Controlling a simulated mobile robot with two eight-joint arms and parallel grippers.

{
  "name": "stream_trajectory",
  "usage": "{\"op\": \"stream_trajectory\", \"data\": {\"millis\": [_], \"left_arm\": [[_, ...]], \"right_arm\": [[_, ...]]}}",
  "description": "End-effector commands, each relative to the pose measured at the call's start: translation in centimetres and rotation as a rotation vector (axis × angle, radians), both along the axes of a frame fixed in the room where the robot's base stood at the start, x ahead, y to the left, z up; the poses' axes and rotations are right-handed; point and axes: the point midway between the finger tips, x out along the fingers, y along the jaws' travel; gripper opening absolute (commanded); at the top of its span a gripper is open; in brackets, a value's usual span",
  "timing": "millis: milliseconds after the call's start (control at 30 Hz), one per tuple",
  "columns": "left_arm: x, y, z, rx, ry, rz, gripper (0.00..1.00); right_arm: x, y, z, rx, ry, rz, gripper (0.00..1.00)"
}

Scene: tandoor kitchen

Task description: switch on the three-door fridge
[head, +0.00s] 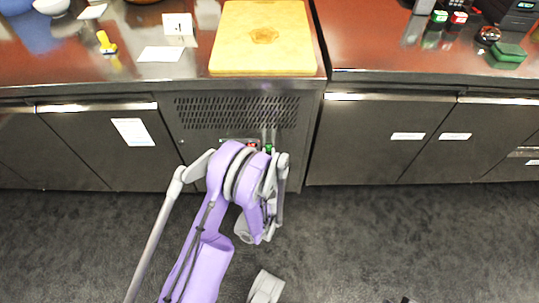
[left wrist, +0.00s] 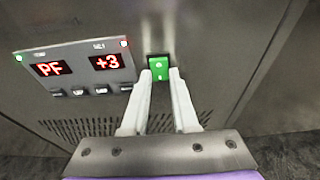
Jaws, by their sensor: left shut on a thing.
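The three-door fridge (head: 190,140) is the dark steel counter unit on the left in the head view, with a vented panel (head: 285,112) at its right end. In the left wrist view, its control panel (left wrist: 76,70) shows red digits reading "PF" and "+3", above several small buttons. A bright green rocker switch (left wrist: 159,67) sits to the right of this panel; it also shows in the head view (head: 268,148). My left gripper (left wrist: 164,76) is at the switch, its two fingertips closed on either side of it.
A yellow cutting board (head: 262,50) lies on the worktop above the vent. A yellow tool (head: 106,43) and white cards (head: 160,54) lie to its left. A second steel unit (head: 370,140) stands at the right. The grey floor (head: 400,230) in front is mostly clear.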

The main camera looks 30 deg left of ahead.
Motion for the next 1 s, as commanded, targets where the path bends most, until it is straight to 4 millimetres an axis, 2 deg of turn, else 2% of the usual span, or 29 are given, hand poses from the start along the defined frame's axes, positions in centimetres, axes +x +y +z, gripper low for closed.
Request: {"op": "stream_trajectory", "data": {"millis": [200, 633, 667, 700, 1000], "left_arm": [[-0.03, 0.1, -0.46, 0.045, -0.073, 0.002, 0.0], [-0.06, 0.05, -0.28, 0.055, -0.093, 0.0, 0.0], [-0.06, 0.04, -0.28, 0.054, -0.092, 0.0, 0.33], [-0.06, 0.04, -0.28, 0.054, -0.092, 0.0, 0.4], [-0.02, -0.01, -0.27, 0.055, -0.092, -0.002, 0.4]], "right_arm": [[0.21, 0.0, -1.22, 0.0, 0.003, 0.0, 0.0], [0.21, 0.0, -1.29, 0.0, 0.003, 0.0, 0.0], [0.22, 0.0, -1.29, 0.0, 0.003, 0.0, 0.0], [0.22, 0.0, -1.29, 0.0, 0.003, 0.0, 0.0], [0.21, 0.0, -1.29, 0.0, 0.003, 0.0, 0.0]]}}
